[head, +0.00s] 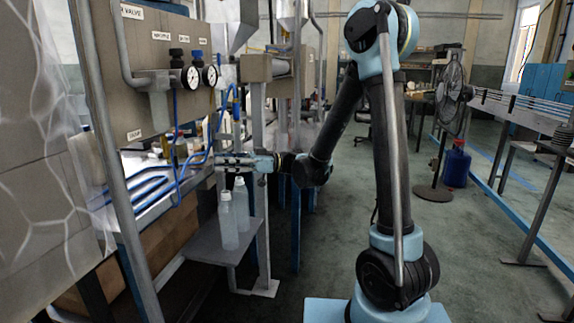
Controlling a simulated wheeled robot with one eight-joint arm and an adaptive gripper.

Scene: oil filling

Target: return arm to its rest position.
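My arm rises from its base in the middle right of the head view, bends at the top and reaches down and left. My gripper (226,160) is at its end, pointing left toward the machine's blue tubes. It is small and seen side-on, so I cannot tell whether its fingers are open or shut. Two pale translucent bottles stand upright below it on a low shelf (202,248): a front bottle (229,224) and a back bottle (242,205). The gripper is above the bottles and apart from them.
A machine panel (155,65) with two gauges (200,76) and blue tubes (182,172) stands at the left. A metal post (110,150) is in front of it. A fan (450,85), a blue jug (456,165) and a conveyor (520,108) are at the right. The floor between is clear.

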